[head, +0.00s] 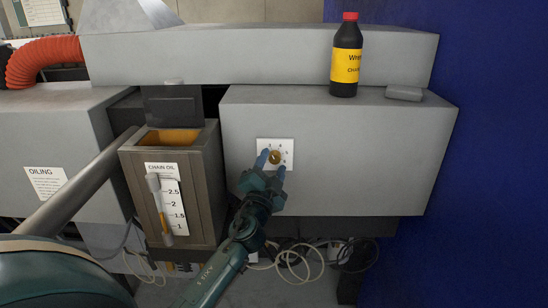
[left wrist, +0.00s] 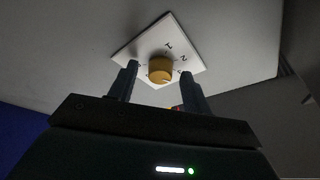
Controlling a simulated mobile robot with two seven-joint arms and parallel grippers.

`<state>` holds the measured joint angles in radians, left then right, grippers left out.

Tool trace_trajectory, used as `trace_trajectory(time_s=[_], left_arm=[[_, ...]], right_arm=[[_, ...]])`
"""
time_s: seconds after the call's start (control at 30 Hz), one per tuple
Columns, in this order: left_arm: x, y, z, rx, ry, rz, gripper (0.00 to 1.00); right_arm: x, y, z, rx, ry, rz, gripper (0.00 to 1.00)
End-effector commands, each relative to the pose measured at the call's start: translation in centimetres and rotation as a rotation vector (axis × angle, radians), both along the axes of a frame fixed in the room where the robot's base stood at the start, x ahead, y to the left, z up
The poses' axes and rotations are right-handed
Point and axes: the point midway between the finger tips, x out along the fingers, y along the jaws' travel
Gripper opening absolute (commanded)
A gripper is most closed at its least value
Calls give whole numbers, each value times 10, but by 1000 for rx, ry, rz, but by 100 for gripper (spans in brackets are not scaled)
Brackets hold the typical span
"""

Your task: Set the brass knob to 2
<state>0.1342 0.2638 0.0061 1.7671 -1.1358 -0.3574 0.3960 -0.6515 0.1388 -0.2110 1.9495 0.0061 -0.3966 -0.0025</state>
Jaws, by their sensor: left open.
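The brass knob (head: 275,157) sits on a white square dial plate (head: 288,146) with numbers, on the front of a grey box. My left gripper (head: 271,163) is open in front of the plate, with one finger on each side of the knob. In the left wrist view the knob (left wrist: 160,69) stands between and beyond the two fingertips (left wrist: 162,78), with visible gaps. The numbers 1 and 2 show on the plate (left wrist: 143,45) there. I cannot tell which number the knob points to. My right gripper is not in view.
A chain oil tank (head: 208,170) with a scale stands left of the dial. A black bottle (head: 346,55) with a red cap stands on the ledge above right. Loose cables (head: 295,262) lie below the box. A blue wall (head: 500,150) bounds the right side.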

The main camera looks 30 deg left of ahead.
Motion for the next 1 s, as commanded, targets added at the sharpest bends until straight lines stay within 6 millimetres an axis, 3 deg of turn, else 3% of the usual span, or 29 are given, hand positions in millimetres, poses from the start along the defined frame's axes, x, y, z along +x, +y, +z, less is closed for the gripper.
trace_trajectory(time_s=[0.37,0.9,1.0], left_arm=[[-1,-1,1,0,1,1,49],[-1,-1,1,0,1,1,7],[-1,-1,1,-1,-1,1,5]], right_arm=[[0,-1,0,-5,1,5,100],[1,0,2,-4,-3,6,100],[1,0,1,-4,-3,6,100]])
